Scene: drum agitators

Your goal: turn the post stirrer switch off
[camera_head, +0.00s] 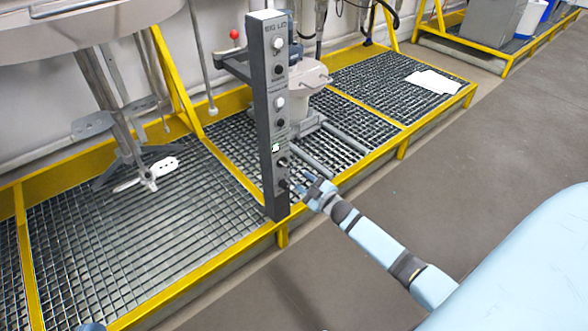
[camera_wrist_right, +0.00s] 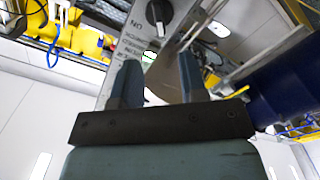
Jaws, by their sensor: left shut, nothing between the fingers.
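A dark grey control post (camera_head: 266,110) stands upright at the yellow platform edge, with several knobs and lights on its front face. A dark low knob (camera_head: 283,184) is near its bottom; its setting is too small to read. My right gripper (camera_head: 308,190) is just right of this knob, fingers toward the post. In the right wrist view its fingers (camera_wrist_right: 157,85) are apart, with no object clearly held. Beyond them a round switch (camera_wrist_right: 157,14) sits beside the word ON on a grey panel. Only a bluish tip of my left gripper (camera_head: 92,327) shows at the bottom edge.
Yellow-framed grating platforms (camera_head: 140,250) run along the wall. A stirrer on a shaft (camera_head: 145,172) hangs left of the post, and a pale machine (camera_head: 300,85) stands behind it. White paper (camera_head: 433,81) lies on the right grating. The grey floor (camera_head: 480,150) at right is clear.

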